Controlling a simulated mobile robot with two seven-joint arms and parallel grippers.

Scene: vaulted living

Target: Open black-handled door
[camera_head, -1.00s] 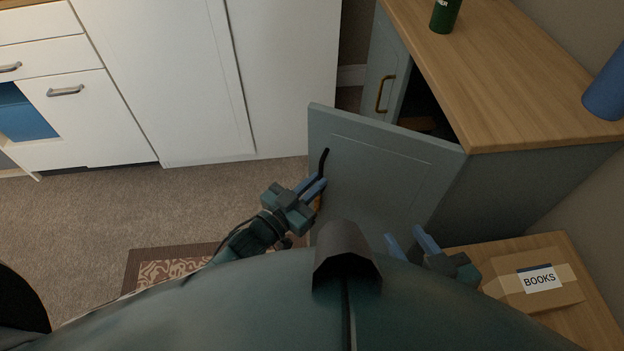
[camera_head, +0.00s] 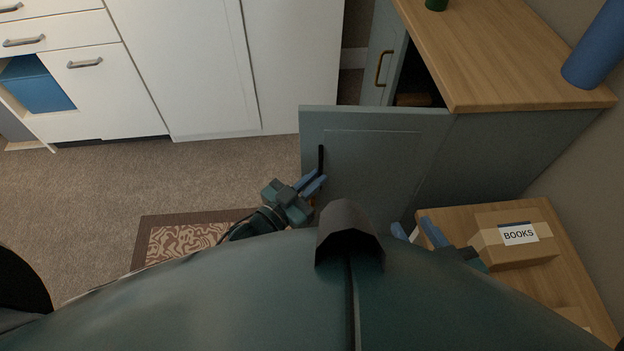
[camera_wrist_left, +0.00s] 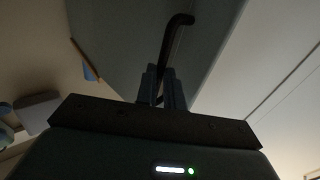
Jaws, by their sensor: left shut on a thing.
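The grey-blue cabinet door (camera_head: 375,160) with a black handle (camera_head: 321,158) stands swung open from the cabinet in the head view. My left gripper (camera_head: 314,184) is shut on the lower part of the black handle. In the left wrist view the black handle (camera_wrist_left: 170,45) runs down between the fingers, and its hooked upper end stays free. My right gripper (camera_head: 415,232) is at the lower right, below the door and beside the small wooden table.
The cabinet's wooden top (camera_head: 490,55) carries a green can (camera_head: 436,4) and a blue cylinder (camera_head: 597,50). A second cabinet door has a brass handle (camera_head: 383,68). A box marked BOOKS (camera_head: 515,240) sits on the small table (camera_head: 545,285). Carpet (camera_head: 90,185) is free at left.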

